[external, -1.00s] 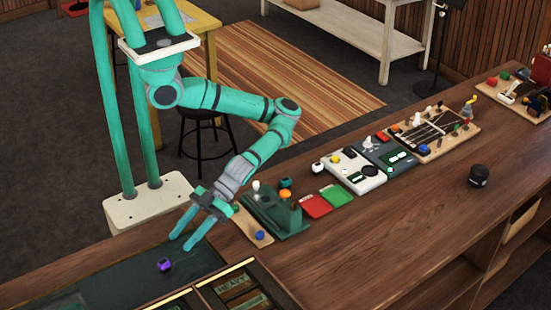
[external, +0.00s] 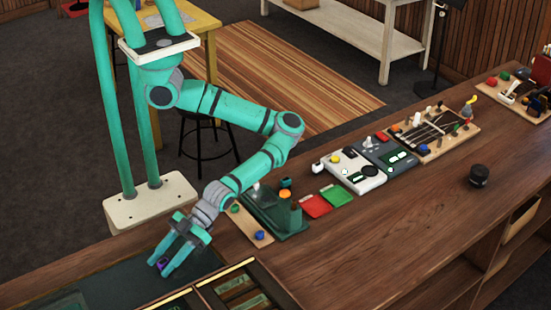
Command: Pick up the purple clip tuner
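The purple clip tuner (external: 163,264) is a small dark purple block on the dark inset mat (external: 118,274) at the counter's near left. My gripper (external: 163,267) points down at it, with its two teal fingers on either side of the tuner. The fingers partly hide the tuner. A gap shows between the fingers, and I cannot tell whether they touch it. The tuner appears to rest on the mat.
A green stand (external: 276,214) is on the counter right of my gripper. Red (external: 316,206) and green (external: 337,194) squares lie beyond it. A framed case (external: 240,288) borders the mat's right side. The counter's right middle is mostly clear, apart from a black knob (external: 479,175).

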